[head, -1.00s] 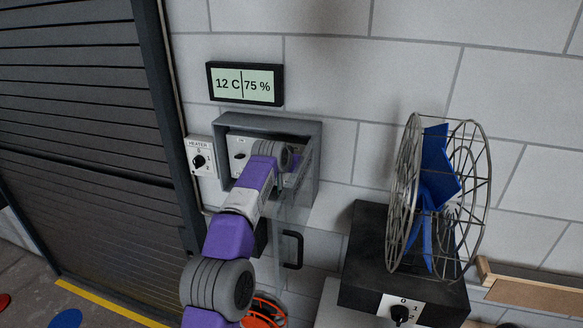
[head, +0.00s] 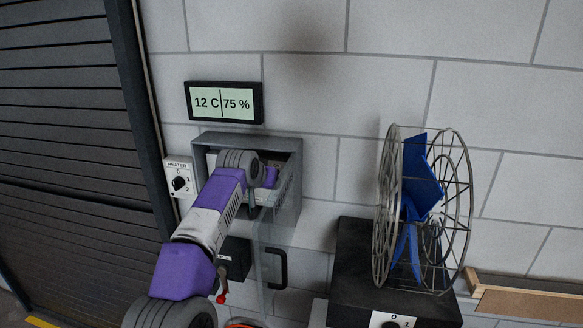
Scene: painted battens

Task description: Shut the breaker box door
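The breaker box (head: 230,141) is a grey metal box on the block wall, with its front open. Its clear door (head: 264,262) stands open, swung out from the box towards me, with a black handle (head: 283,268) low on it. My purple and grey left arm reaches up from the bottom left across the box opening. Its wrist is in front of the opening and hides much of the inside. The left gripper (head: 270,177) is mostly hidden behind the wrist, so its fingers cannot be made out. I cannot tell whether it touches the door. My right gripper is not in view.
A caged blue fan (head: 424,185) stands on a black box (head: 352,270) to the right. A heater switch (head: 179,177) is left of the breaker box, and a display (head: 224,102) is above. A black box (head: 236,255) and red-tipped lever (head: 222,297) are below.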

